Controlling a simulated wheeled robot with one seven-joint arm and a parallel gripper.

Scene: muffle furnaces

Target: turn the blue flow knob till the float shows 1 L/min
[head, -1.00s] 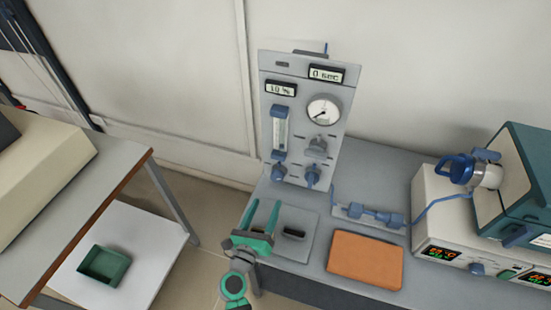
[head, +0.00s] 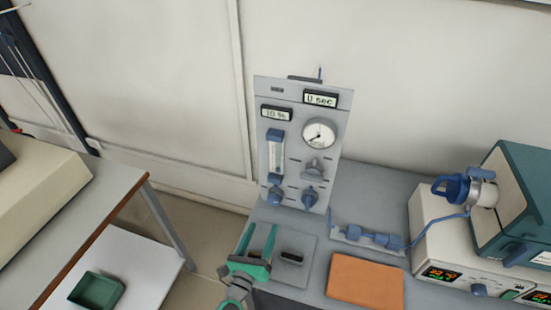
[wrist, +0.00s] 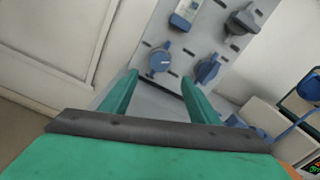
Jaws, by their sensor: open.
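The grey flow panel (head: 297,110) stands upright at the back of the bench. Its lower row has two blue knobs, a left one (head: 275,195) below the flow tube (head: 276,143) and a right one (head: 310,198). I cannot read the float's level. My gripper (head: 259,240) is open and empty, in front of and below the panel. In the wrist view the left blue knob (wrist: 159,61) shows between and beyond the fingertips (wrist: 160,82), and the right blue knob (wrist: 207,69) lies beyond the right finger. Neither finger appears to touch a knob.
A grey knob (head: 313,167) and a round gauge (head: 319,134) sit above. Blue fittings (head: 368,237) and an orange pad (head: 365,282) lie to the right, before a furnace unit (head: 435,225). A side table (head: 100,215) stands left, with floor between.

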